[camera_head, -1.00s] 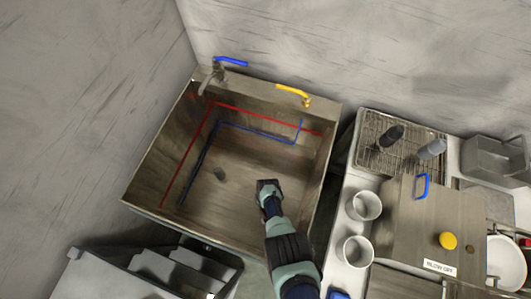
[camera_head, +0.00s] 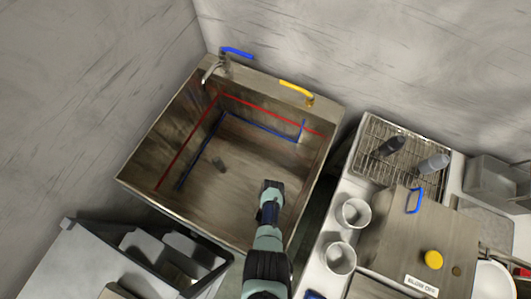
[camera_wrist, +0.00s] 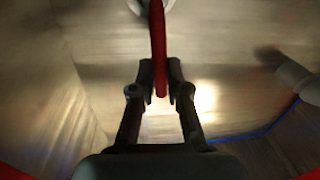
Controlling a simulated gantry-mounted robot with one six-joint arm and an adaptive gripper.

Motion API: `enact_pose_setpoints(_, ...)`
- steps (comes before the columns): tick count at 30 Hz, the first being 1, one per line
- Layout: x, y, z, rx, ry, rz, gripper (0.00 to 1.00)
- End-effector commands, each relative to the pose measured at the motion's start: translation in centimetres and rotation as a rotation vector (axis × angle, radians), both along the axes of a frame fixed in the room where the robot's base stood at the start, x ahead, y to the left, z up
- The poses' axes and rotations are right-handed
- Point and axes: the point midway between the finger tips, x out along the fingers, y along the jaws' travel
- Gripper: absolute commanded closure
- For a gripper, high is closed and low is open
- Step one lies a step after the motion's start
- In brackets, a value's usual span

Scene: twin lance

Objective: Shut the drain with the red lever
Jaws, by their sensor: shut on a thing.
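The red lever (camera_wrist: 158,45) is a thin red bar in the wrist view. It runs from a pale fitting (camera_wrist: 150,5) at the top edge down between my fingers. My gripper (camera_wrist: 160,78) is shut on the lever near its lower end. In the head view my gripper (camera_head: 271,187) is low inside the steel sink (camera_head: 190,190), near its front right side. The lever is hidden there behind my gripper. The drain opening itself cannot be made out in either view.
Red and blue lines run along the sink walls. A blue handle (camera_head: 237,53) and a yellow handle (camera_head: 296,87) are at the back rim. Two white cups (camera_head: 353,213) stand on the counter to the right.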

Motion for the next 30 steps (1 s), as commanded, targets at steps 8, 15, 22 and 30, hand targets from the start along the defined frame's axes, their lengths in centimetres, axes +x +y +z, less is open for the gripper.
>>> enact_pose_setpoints(8, -0.1, -0.08, -0.01, 0.001, 0.003, -0.015, 1.0)
enact_pose_setpoints(15, -0.08, -0.09, 0.01, 0.001, 0.003, -0.015, 0.77)
enact_pose_setpoints(22, -0.05, -0.09, 0.02, 0.0, 0.001, -0.013, 0.6)
enact_pose_setpoints(30, -0.04, -0.09, 0.02, 0.0, 0.001, -0.012, 0.6)
